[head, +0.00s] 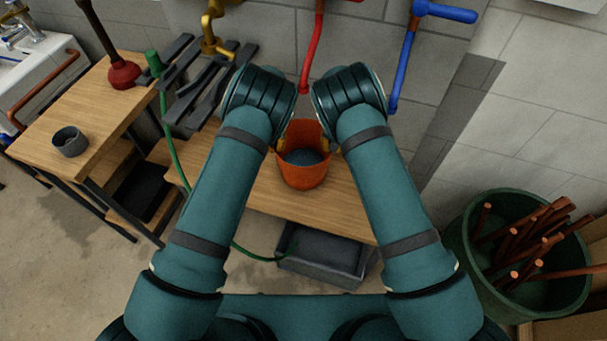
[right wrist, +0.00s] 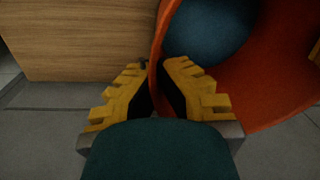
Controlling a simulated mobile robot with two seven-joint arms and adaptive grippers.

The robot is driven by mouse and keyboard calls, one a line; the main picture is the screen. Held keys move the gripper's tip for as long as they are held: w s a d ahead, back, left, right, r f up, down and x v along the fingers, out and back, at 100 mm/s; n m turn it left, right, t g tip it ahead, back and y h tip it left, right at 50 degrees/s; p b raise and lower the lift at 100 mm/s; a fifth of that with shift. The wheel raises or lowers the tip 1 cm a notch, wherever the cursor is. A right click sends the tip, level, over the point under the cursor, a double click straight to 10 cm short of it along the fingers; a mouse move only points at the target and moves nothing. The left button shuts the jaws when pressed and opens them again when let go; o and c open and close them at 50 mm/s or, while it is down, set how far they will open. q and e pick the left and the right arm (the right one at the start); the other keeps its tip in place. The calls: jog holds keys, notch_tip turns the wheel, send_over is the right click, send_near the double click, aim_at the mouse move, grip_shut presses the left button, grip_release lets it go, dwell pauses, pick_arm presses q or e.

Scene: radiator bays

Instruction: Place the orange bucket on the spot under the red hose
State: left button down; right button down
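The orange bucket (head: 303,176) stands out upright between my two arms in the head view, over the wooden bench; whether it touches the bench is unclear. Something dark blue-grey shows inside it. My left gripper (head: 284,146) is at its left rim, with little of the yellow fingers visible, and looks shut on it. My right gripper (head: 326,146) is at the opposite rim. In the right wrist view its yellow fingers (right wrist: 157,68) close around the bucket's wall (right wrist: 275,80). The red hose (head: 312,55) hangs from the wall behind, its end above the bucket in the picture.
The wooden bench (head: 335,212) has bare room around the bucket. A blue hose (head: 404,70) and a yellow tap (head: 214,35) are on the wall. A grey bin (head: 325,258) sits below, and a green tub (head: 465,245) with pipes stands right. A green hose (head: 176,160) crosses the bench's left.

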pick_arm(q)
jog(key=shift+d+f, duration=0.15)
jog(key=shift+f, duration=0.1)
pick_arm(e)
jog(key=shift+a+f, duration=0.15)
jog(key=shift+f, duration=0.1)
pick_arm(q)
jog(key=c, duration=1.1)
grip_release()
jog(key=shift+r, duration=0.1)
jog(key=shift+c, duration=0.2)
pick_arm(e)
jog(key=c, duration=1.1)
grip_release()
jog(key=shift+r, duration=0.1)
jog(key=shift+c, duration=0.2)
jog(key=shift+r, duration=0.2)
pick_arm(q)
notch_tip(320, 180, up, 12)
jog(key=a, duration=0.1)
jog(key=shift+a, duration=0.2)
pick_arm(e)
notch_tip(320, 180, up, 12)
jog(key=d, duration=0.1)
jog(key=shift+d+f, duration=0.2)
jog(key=shift+d, duration=0.05)
jog(key=shift+s, duration=0.1)
